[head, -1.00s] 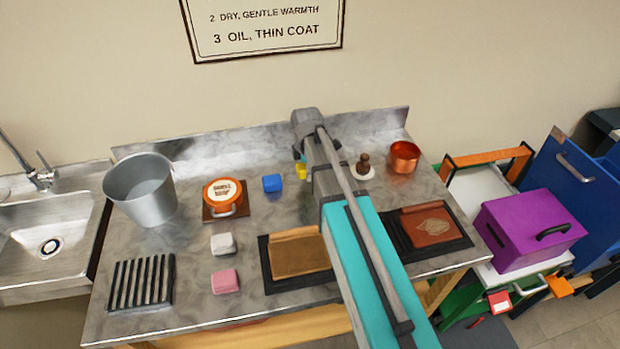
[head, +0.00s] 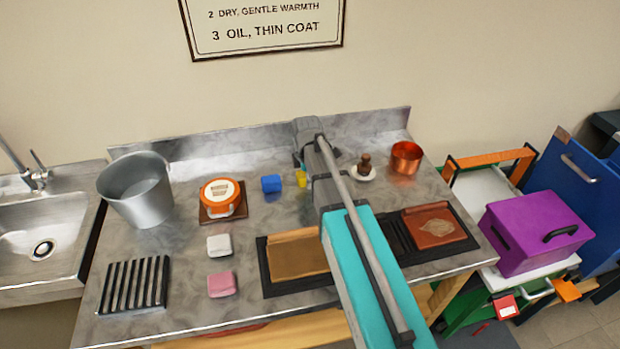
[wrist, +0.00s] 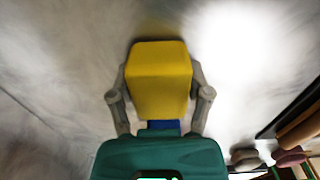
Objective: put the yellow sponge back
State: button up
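The yellow sponge (wrist: 159,82) fills the middle of the wrist view, between the two fingers of my gripper (wrist: 160,88). The fingers press on its left and right sides. In the head view only a small part of the yellow sponge (head: 301,178) shows beside my arm, over the back middle of the metal bench (head: 190,255). My arm hides the rest of it and most of the gripper. I cannot tell whether the sponge touches the bench. A blue block (head: 271,183) lies just left of it, with a white block (head: 219,244) and a pink block (head: 221,284) nearer the front.
Dark trays with leather pieces lie at the front. A copper pot (head: 405,157) and a small knobbed tool (head: 365,166) stand at the back right.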

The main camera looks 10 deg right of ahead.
jog(key=o, duration=0.4)
jog(key=shift+r, duration=0.2)
notch_tip(320, 180, up, 12)
jog(key=p, duration=1.2)
dwell(0.8)
